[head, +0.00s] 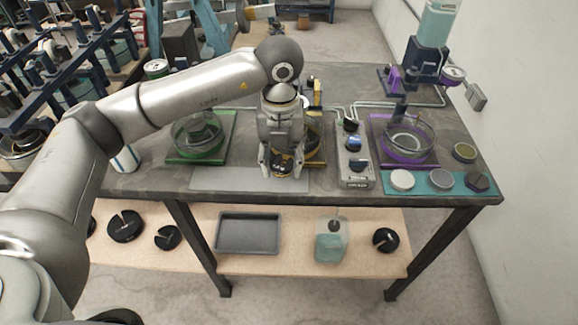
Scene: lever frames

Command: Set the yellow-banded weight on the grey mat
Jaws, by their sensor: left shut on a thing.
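My left gripper (284,174) points down near the front edge of the table and is shut on the yellow-banded weight (287,164), a dark piece with yellow showing between the fingers. Much of the weight is hidden by the gripper. The grey mat (225,180) lies flat along the table's front edge, and the weight is over its right part. I cannot tell whether the weight touches the mat. My right gripper is not in view.
A glass dish on a green base (178,158) stands behind the mat to the left. A yellow base (318,153) stands close behind the gripper. A control box (353,168) is to the right, then a purple-based dish (408,157) and a teal mat (419,189) with several discs.

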